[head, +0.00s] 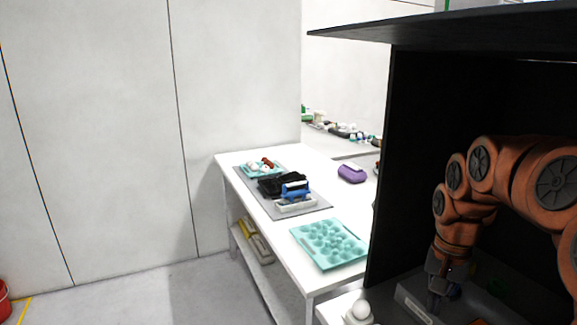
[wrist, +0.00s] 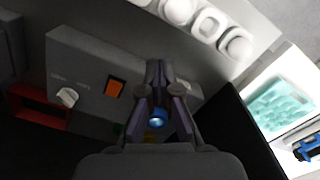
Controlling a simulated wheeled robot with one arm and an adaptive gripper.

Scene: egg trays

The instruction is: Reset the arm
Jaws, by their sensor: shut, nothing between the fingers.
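My orange arm reaches in from the right of the head view, in front of a dark cabinet. My gripper (head: 437,300) points down at the lower right, over a grey box-like device (head: 412,303). The wrist view shows my gripper (wrist: 158,68) with its fingers together and nothing between them. Beyond the fingers is the device's grey panel (wrist: 88,62), with an orange switch (wrist: 115,88) and a white knob (wrist: 67,97). I cannot tell whether the fingertips touch anything.
A dark cabinet wall (head: 392,170) and top panel (head: 400,32) surround the arm. A white table (head: 280,235) holds a teal egg tray (head: 328,244), a grey mat (head: 250,190) with smaller trays, and a purple item (head: 352,173).

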